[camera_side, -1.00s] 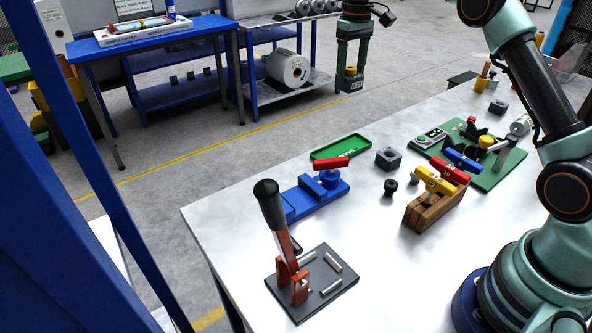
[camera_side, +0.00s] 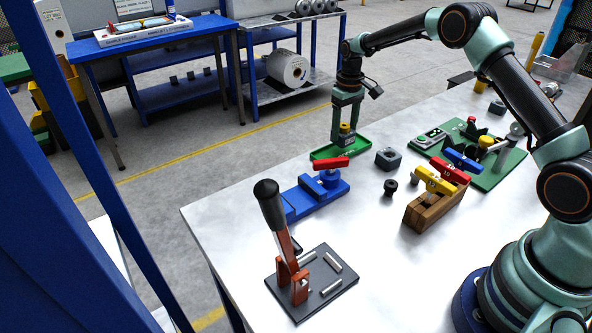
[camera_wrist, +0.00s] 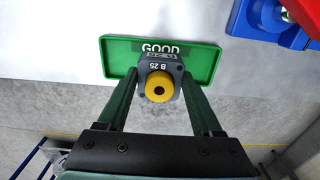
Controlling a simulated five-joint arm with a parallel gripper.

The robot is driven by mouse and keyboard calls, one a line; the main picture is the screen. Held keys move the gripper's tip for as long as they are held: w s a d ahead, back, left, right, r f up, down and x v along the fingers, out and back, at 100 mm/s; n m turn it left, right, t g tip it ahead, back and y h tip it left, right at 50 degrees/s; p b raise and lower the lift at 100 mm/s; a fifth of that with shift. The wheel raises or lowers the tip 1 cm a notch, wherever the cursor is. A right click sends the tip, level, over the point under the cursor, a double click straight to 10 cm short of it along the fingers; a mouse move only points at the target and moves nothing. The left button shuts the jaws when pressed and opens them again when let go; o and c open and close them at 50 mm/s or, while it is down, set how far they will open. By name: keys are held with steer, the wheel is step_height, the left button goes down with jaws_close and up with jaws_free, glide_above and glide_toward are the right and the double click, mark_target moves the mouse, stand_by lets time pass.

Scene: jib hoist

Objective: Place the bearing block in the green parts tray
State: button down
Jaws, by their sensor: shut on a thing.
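The bearing block (camera_wrist: 160,68) is dark grey, marked "B 25", with a yellow round part on its near side. My gripper (camera_wrist: 160,88) is shut on it, one finger on each side. In the side view my gripper (camera_side: 346,136) points down with the block's yellow part (camera_side: 345,128) between its fingers. The green parts tray (camera_side: 320,154) lies at the far table edge, directly below or just behind the block. In the wrist view the tray (camera_wrist: 116,62), labelled "GOOD", shows behind the block. Whether the block touches the tray floor I cannot tell.
A blue fixture with a red handle (camera_side: 331,164) stands close in front of the tray. A dark grey block (camera_side: 388,158) sits to its right. A wooden rack with yellow and red handles (camera_side: 434,207) and a lever press (camera_side: 288,258) stand nearer. The left tabletop is clear.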

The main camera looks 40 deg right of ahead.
mark_target(344, 137)
steer(key=shift+f, duration=1.4)
steer(key=shift+f, duration=0.15)
steer(key=shift+c, duration=0.2)
jaws_free()
